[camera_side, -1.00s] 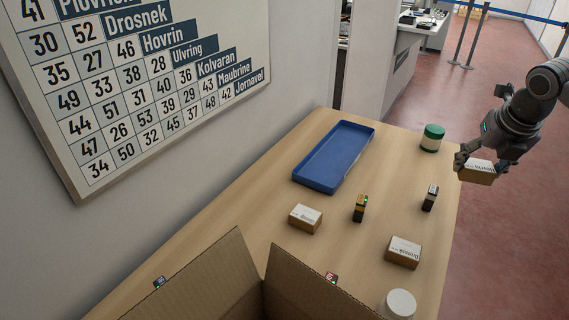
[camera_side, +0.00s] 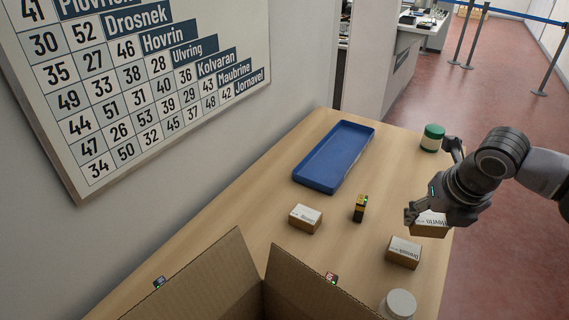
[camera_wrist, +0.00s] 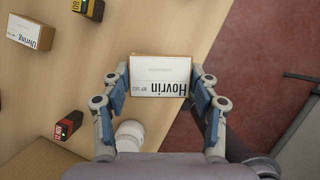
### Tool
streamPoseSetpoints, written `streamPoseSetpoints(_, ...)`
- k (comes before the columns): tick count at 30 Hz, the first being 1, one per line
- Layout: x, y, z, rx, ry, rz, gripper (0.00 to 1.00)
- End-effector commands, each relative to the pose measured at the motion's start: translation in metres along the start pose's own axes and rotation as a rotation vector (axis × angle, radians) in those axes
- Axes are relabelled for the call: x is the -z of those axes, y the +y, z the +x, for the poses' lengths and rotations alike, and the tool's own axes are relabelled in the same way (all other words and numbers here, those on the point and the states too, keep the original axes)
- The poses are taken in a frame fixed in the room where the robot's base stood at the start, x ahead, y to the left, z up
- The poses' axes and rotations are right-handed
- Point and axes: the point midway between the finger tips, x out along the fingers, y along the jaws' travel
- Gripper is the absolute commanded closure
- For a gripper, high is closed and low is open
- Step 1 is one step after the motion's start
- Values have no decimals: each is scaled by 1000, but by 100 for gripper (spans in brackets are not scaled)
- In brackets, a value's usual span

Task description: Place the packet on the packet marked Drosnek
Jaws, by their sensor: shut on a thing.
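My gripper (camera_side: 428,212) is shut on a brown and white packet (camera_side: 430,229) near the right edge of the counter. In the wrist view this packet (camera_wrist: 160,78) reads "Hovrin" and sits between the two fingers of my gripper (camera_wrist: 160,92). The packet marked Drosnek (camera_side: 403,252) lies flat on the counter, label up, just below and left of the held packet in the side view. The two look close there; I cannot tell the height gap. I cannot make out the Drosnek packet in the wrist view.
A packet marked Ulvring (camera_wrist: 30,30) lies to the left, also seen in the side view (camera_side: 305,218). A yellow-black device (camera_side: 360,207), a blue tray (camera_side: 318,183), a green-lidded jar (camera_side: 432,138), a white-lidded jar (camera_side: 398,304) and an open carton (camera_side: 310,290) surround the area.

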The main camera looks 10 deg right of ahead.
Motion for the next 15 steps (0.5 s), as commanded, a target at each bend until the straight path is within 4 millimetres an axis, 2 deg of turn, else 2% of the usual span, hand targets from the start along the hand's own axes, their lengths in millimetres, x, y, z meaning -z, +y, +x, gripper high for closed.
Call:
streamPoseSetpoints(1, 3, 9, 4, -1, 0, -4, 74)
streamPoseSetpoints(6, 10, 22, 10, -1, 0, -1, 74)
streamPoseSetpoints(11, 13, 24, 18, 0, 0, 1, 74)
streamPoseSetpoints(15, 19, 24, 33, 0, 0, 1, 74)
